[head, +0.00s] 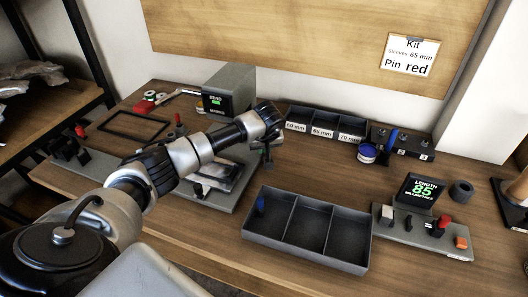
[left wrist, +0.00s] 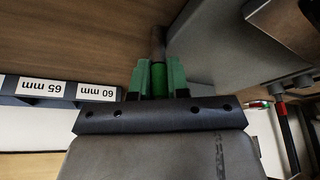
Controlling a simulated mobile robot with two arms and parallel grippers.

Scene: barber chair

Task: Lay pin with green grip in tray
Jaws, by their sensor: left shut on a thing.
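My left gripper (head: 267,143) is above the bench, just behind the grey three-compartment tray (head: 305,232). In the left wrist view its fingers (left wrist: 159,78) are shut on the pin with green grip (left wrist: 158,82), whose grey shaft (left wrist: 158,42) extends beyond the fingertips. In the head view the pin is small and mostly hidden by the gripper. The tray's left compartment holds a small blue item; its middle and right compartments look empty. My right gripper is not in view.
Sleeve bins (head: 325,125) labelled 60, 65 and 70 mm stand at the back. A grey display box (head: 229,90) stands left of them. A length gauge (head: 422,190) reading 85 is right of the tray. A black frame (head: 134,125) lies at the left. Bare wood lies before the tray.

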